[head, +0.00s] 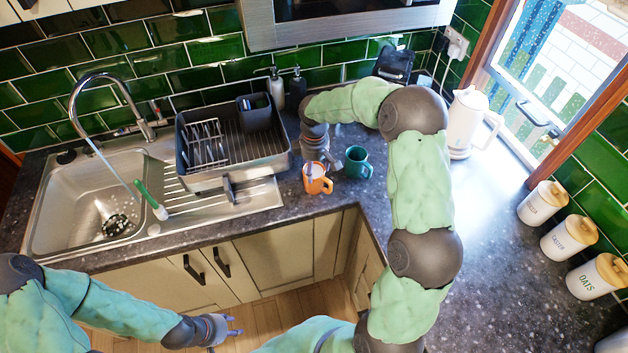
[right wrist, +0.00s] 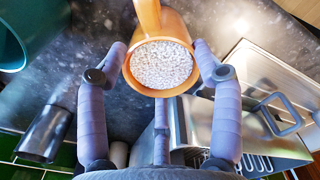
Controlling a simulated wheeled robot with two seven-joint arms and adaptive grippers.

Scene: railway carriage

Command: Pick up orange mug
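The orange mug (head: 318,182) stands on the dark speckled counter, just right of the sink's drainer. My right gripper (head: 320,163) is above it, pointing down, with its fingers spread around the mug's rim. In the right wrist view the orange mug (right wrist: 148,88) lies between the fingertips (right wrist: 161,60), its handle pointing away and pale, grainy contents inside. The fingers are very close to the rim; whether any touch it is hard to tell. My left gripper (head: 228,328) is low in front of the cabinets, open and empty.
A teal mug (head: 357,166) stands close right of the orange mug. A dish rack (head: 240,175) and sink (head: 62,215) are to the left. A white kettle (head: 466,125) and several lidded canisters (head: 545,205) are to the right. The right counter is mostly clear.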

